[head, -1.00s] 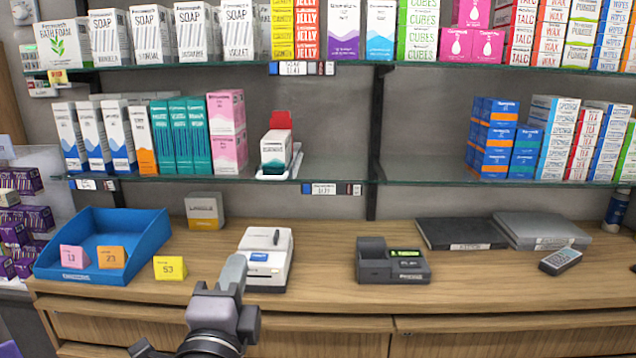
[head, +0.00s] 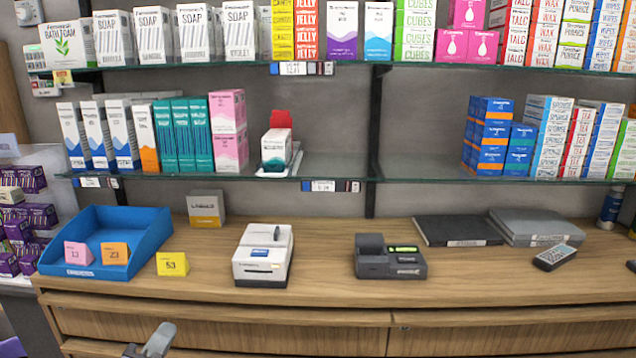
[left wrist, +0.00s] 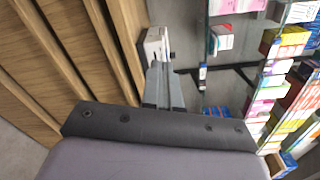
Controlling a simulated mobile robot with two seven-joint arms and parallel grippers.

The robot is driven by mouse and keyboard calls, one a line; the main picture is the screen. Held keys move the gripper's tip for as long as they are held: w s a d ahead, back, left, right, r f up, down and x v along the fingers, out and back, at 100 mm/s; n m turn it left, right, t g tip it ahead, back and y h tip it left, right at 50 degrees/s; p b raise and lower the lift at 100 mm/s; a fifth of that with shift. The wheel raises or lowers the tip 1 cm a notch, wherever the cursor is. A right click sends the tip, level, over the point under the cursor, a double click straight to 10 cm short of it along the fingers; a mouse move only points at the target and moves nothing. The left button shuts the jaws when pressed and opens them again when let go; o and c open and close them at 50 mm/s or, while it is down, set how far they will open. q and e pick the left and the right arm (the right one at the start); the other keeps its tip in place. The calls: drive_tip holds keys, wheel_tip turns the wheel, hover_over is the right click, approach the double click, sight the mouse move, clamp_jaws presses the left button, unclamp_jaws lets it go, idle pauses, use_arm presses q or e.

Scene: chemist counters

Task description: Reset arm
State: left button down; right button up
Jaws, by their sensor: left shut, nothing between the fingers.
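My left gripper (head: 155,342) shows at the bottom edge of the head view, in front of the wooden counter's drawers. Only its grey tip part is visible there. In the left wrist view its two grey fingers (left wrist: 163,88) are together with nothing between them. It is apart from the white label printer (head: 263,256) on the counter, which shows beyond the fingertips in the left wrist view (left wrist: 154,45). My right gripper is in neither view.
The wooden counter (head: 320,290) holds a blue tray (head: 145,240), numbered cards such as the yellow one (head: 173,264), a dark card terminal (head: 390,260) and grey folders (head: 535,228). Glass shelves (head: 330,172) with boxed products stand behind. The counter's front middle is clear.

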use_arm(q)
drive_tip(key=s+a+f+n+g+h, duration=0.1)
drive_tip(key=s+a+f+n+g, duration=0.25)
drive_tip(key=s+f+n, duration=0.75)
drive_tip(key=s+a+f+n+g, duration=0.2)
drive_tip(key=s+f+n+g, duration=0.3)
drive_tip(key=s+f, duration=0.65)
drive_tip(key=w+d+f+n, duration=0.1)
drive_tip(key=d+n, duration=0.1)
drive_tip(key=d, duration=0.3)
drive_tip(key=w+d+f+n+t, duration=0.1)
drive_tip(key=w+d+n, duration=0.1)
drive_tip(key=d, duration=0.2)
drive_tip(key=shift+d+f+h, duration=0.25)
drive_tip(key=shift+d+h, duration=0.05)
drive_tip(key=shift+d, duration=0.05)
